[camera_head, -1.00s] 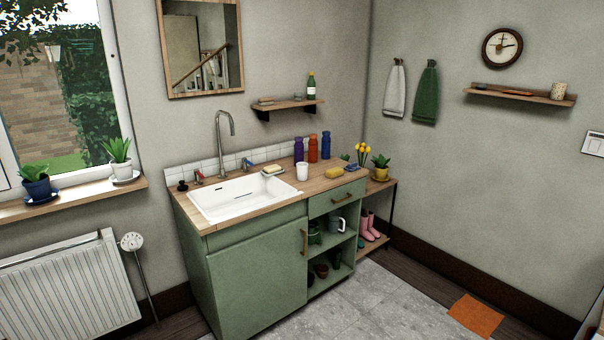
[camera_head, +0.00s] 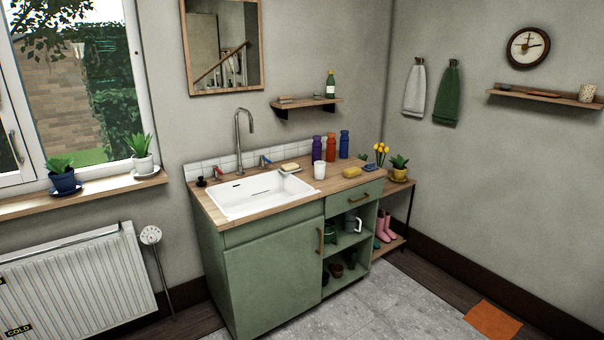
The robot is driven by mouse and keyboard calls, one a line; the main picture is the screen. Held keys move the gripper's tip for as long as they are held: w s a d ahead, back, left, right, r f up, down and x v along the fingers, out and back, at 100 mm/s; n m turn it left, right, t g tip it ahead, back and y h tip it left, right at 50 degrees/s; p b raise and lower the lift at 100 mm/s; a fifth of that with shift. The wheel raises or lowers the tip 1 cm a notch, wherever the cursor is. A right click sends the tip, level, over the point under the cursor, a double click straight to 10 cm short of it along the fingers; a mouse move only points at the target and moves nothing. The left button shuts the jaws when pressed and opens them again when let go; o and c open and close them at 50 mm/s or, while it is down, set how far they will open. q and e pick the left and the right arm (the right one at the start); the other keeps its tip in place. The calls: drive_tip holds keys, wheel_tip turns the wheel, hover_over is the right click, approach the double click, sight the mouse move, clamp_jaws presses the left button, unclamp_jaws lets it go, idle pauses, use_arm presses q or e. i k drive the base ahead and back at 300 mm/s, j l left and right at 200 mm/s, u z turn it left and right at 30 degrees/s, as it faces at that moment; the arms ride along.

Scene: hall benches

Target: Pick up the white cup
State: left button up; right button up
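The white cup (camera_head: 319,170) stands upright on the wooden counter (camera_head: 330,184), just right of the white sink (camera_head: 255,193). Purple, red and blue bottles stand behind it against the wall. A yellow sponge (camera_head: 351,172) lies to its right, and a soap dish (camera_head: 289,168) sits to its left at the sink's back edge. Nothing covers the cup. Neither of my grippers shows in the head view.
The green cabinet (camera_head: 265,275) stands against the back wall, with open shelves at its right. A radiator (camera_head: 75,285) is at left. Potted plants stand on the window sill (camera_head: 95,198). Grey floor (camera_head: 365,310) in front of the cabinet is clear.

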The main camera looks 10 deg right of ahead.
sight(320, 167)
drive_tip(key=i+l+u, duration=0.2)
drive_tip(key=u, duration=0.2)
drive_tip(key=i+l+u, duration=0.15)
drive_tip(key=l+u, duration=0.25)
drive_tip(key=i+l+u, duration=0.15)
drive_tip(key=l, duration=0.25)
drive_tip(key=i+l+u, duration=0.2)
drive_tip(key=l, duration=0.25)
drive_tip(key=i+l+u, duration=0.1)
drive_tip(key=l, duration=0.5)
drive_tip(key=i+l, duration=0.1)
drive_tip(key=l, duration=0.5)
drive_tip(key=i+l+u, duration=0.15)
drive_tip(key=l, duration=0.45)
drive_tip(key=i+l, duration=0.1)
drive_tip(key=l, duration=1.05)
drive_tip(key=i+l, duration=0.15)
drive_tip(key=l, duration=0.45)
